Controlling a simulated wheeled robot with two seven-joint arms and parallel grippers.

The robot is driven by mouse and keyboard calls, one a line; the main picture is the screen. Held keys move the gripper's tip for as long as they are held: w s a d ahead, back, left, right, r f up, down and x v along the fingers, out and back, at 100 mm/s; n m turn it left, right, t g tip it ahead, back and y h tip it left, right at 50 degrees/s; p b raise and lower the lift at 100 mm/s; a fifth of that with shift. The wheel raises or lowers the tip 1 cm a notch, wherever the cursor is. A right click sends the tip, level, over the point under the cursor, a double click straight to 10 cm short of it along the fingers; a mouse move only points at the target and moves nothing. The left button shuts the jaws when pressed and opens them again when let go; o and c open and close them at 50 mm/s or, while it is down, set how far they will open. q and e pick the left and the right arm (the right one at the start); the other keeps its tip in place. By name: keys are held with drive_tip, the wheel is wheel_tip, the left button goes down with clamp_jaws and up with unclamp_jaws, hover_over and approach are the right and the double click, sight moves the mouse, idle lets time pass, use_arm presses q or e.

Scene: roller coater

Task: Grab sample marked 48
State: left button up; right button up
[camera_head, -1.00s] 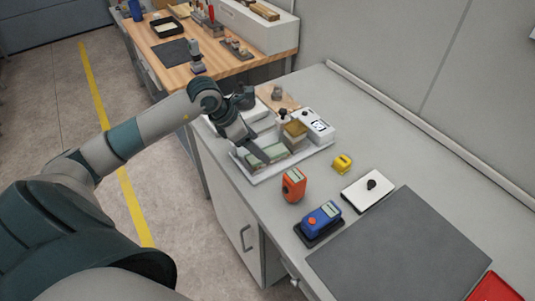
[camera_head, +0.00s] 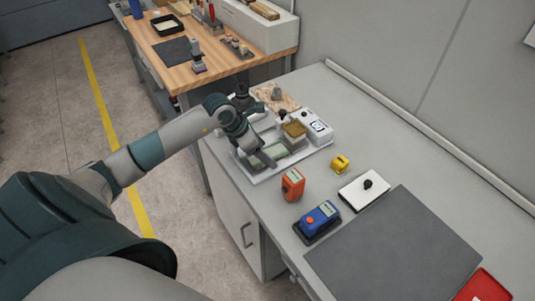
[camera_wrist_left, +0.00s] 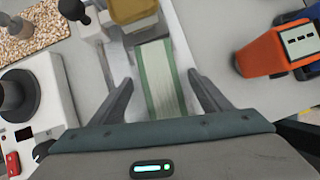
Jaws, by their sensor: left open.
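A flat pale sample with green edges (camera_wrist_left: 160,85) lies on the white coater plate; it also shows in the head view (camera_head: 272,151). No number can be read on it, so I cannot tell whether it is marked 48. My left gripper (camera_wrist_left: 160,88) is open above it, one finger on each side of the strip, holding nothing. In the head view the left gripper (camera_head: 262,156) is over the near-left part of the white coater (camera_head: 285,163) and partly hides the sample. My right gripper is not in view.
An orange meter (camera_head: 293,184) stands close by, right of my gripper in the wrist view. A yellow-brown block (camera_head: 295,130) sits on the coater. A blue meter (camera_head: 320,216), yellow item (camera_head: 340,163) and grey mat (camera_head: 395,255) lie to the right.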

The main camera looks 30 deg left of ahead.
use_arm(q)
drive_tip(key=c, duration=1.2)
drive_tip(key=shift+r, duration=0.2)
drive_tip(key=shift+r+b, duration=0.3)
drive_tip(key=shift+b, duration=0.15)
drive_tip(key=shift+c, duration=1.1)
drive_tip(key=r+b, duration=0.2)
drive_tip(key=r, duration=0.1)
drive_tip(key=shift+d+r, duration=0.1)
drive_tip(key=shift+d, duration=0.1)
drive_tip(key=shift+s+d+r+b, duration=0.65)
drive_tip(key=shift+d+r, duration=0.5)
drive_tip(key=shift+d, duration=0.65)
drive_tip(key=shift+s+d+r+b, duration=0.6)
drive_tip(key=shift+d+r, duration=0.55)
drive_tip(key=shift+d, duration=0.65)
drive_tip(key=shift+s+d+r+b, duration=0.5)
drive_tip(key=shift+d+r+b, duration=0.5)
drive_tip(key=shift+d, duration=0.8)
drive_tip(key=shift+r, duration=0.15)
